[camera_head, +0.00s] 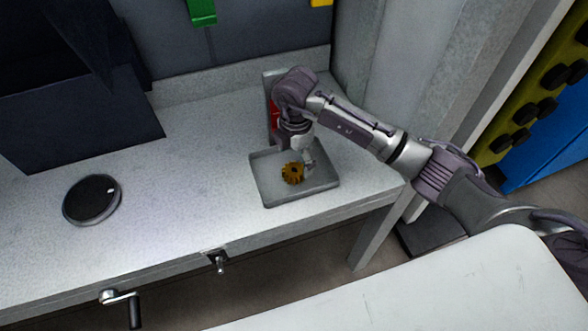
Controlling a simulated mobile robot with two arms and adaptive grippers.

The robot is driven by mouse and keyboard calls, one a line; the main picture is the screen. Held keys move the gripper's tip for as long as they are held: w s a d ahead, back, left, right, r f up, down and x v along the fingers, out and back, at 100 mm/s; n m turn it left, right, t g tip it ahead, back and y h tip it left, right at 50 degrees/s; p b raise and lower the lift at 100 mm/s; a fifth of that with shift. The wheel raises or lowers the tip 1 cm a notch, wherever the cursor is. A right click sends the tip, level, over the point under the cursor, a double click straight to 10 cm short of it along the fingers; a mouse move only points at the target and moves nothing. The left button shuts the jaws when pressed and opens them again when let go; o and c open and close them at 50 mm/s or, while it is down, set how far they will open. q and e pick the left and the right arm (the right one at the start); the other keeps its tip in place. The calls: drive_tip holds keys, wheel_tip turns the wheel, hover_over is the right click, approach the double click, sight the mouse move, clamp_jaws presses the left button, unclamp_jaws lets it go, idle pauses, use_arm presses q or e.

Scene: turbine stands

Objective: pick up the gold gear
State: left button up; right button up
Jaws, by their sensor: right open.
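The gold gear (292,174) lies in a shallow grey tray (265,190) on the workbench. My right gripper (308,164) points down over the tray, close beside the gear on its right and far side. It is open. From this view I cannot tell whether a fingertip touches the gear. The far part of the tray is hidden behind my right wrist. My left gripper does not show.
A red object (274,115) stands behind the tray, partly hidden by my wrist. A round black disc (92,199) lies at the left of the workbench (190,200). A dark box (80,120) stands at the back left. The bench between disc and tray is clear.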

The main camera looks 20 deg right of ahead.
sight(295, 168)
drive_tip(key=shift+s+f+p, duration=0.1)
drive_tip(key=shift+f+p, duration=0.3)
drive_tip(key=shift+f, duration=1.5)
clamp_jaws()
drive_tip(key=shift+r, duration=0.1)
drive_tip(key=shift+r, duration=0.5)
drive_tip(key=r, duration=0.1)
drive_tip(key=r+b, duration=0.1)
drive_tip(key=d+r, duration=0.1)
drive_tip(key=shift+s+r+b, duration=0.2)
drive_tip(key=shift+s+b, duration=0.1)
drive_tip(key=shift+b, duration=0.1)
drive_tip(key=s+d+r+b, duration=0.2)
drive_tip(key=s+d+r, duration=0.4)
drive_tip(key=s+d, duration=0.1)
drive_tip(key=shift+s+r, duration=0.25)
drive_tip(key=shift+s, duration=0.15)
